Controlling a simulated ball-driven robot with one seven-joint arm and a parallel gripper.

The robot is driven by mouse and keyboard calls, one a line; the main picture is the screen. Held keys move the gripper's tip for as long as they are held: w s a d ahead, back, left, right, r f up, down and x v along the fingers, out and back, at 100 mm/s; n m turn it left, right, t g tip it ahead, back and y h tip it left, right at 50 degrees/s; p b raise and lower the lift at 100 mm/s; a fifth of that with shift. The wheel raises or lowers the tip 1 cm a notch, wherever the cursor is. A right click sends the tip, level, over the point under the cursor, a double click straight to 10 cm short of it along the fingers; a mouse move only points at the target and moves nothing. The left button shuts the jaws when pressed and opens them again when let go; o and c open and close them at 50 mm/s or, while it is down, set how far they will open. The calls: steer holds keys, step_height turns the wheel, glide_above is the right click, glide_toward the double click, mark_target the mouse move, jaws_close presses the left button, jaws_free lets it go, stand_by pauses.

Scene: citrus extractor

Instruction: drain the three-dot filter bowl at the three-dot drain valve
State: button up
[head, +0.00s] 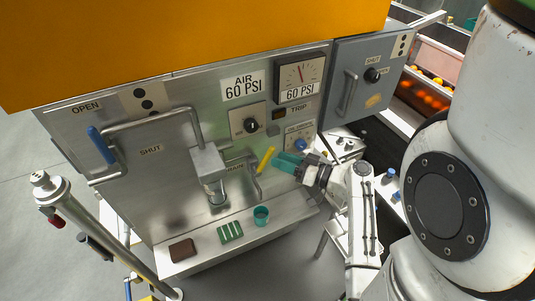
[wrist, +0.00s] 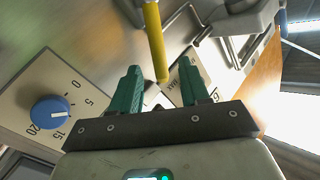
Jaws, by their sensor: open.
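The filter bowl (head: 215,190) is a clear cup hanging under a grey block on the steel panel, below a pipe. The drain valve's yellow lever (head: 265,161) slants beside the partly covered DRAIN label, right of the bowl. It also shows in the wrist view (wrist: 153,38), ahead of and between the fingertips. My gripper (head: 278,160) has teal fingers, open and empty, just right of the lever. In the wrist view the gripper (wrist: 161,75) shows a gap around the lever's line; contact cannot be told.
A blue-handled lever (head: 101,145) is at left between OPEN and SHUT. A blue knob (head: 300,145) is above my gripper. The ledge below holds a teal cup (head: 261,215), a green-striped block (head: 231,232) and a brown block (head: 183,250). A post (head: 85,225) stands at left.

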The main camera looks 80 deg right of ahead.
mark_target(269, 155)
steer(key=shift+p+x, duration=0.4)
steer(key=shift+x, duration=2.15)
steer(key=shift+c, duration=0.3)
jaws_close()
